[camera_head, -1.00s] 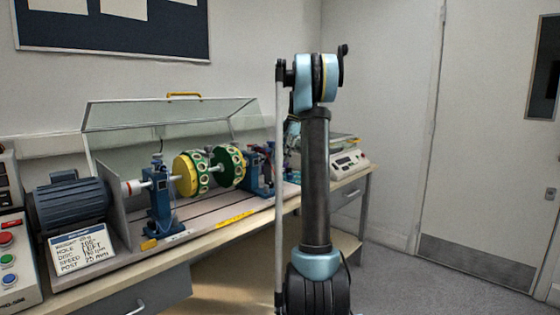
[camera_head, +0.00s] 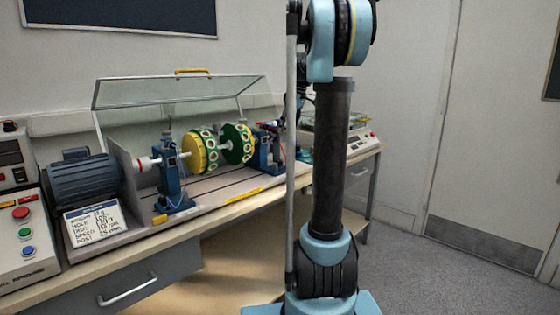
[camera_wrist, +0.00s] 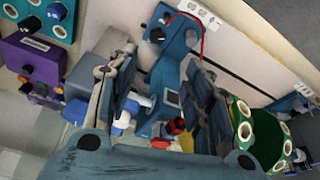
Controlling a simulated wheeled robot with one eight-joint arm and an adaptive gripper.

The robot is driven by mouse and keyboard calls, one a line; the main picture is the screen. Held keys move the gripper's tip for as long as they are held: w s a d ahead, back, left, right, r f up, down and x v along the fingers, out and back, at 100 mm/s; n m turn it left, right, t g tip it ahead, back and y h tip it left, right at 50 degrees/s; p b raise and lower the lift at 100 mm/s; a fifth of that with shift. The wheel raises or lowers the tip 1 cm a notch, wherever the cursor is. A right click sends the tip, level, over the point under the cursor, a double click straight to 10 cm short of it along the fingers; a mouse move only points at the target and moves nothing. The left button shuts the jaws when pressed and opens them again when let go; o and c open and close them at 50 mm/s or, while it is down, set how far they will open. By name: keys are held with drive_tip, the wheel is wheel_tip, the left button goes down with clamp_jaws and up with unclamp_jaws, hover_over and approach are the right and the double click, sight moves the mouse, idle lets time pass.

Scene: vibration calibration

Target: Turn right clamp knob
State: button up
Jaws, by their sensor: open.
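In the wrist view the blue stand (camera_wrist: 168,72) with a small grey screen lies between and beyond my fingers. A red part (camera_wrist: 173,127) shows low between the fingers; I cannot tell whether it is the clamp knob. My gripper (camera_wrist: 156,68) is open, with a finger on either side of the stand and nothing visibly held. Contact cannot be told. The head view does not show the gripper.
The green disc (camera_wrist: 245,135) is close to my right finger. A raised clear lid (camera_head: 180,93) stands over the rig. A motor (camera_head: 83,180) and a control box (camera_head: 25,235) are at the left of the bench. A purple box (camera_wrist: 38,65) is at the wrist view's left.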

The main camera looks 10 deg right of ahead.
drive_tip(key=s+r+m+t, duration=0.1)
drive_tip(key=s+m, duration=0.2)
drive_tip(key=m, duration=0.2)
drive_tip(key=m+t, duration=0.1)
approach(280, 161)
drive_tip(key=shift+h, duration=0.4)
drive_tip(key=x, duration=0.8)
drive_tip(key=shift+w+a+f, duration=0.1)
drive_tip(key=shift+w+a, duration=0.25)
drive_tip(key=shift+w, duration=0.05)
drive_tip(key=c, duration=1.1)
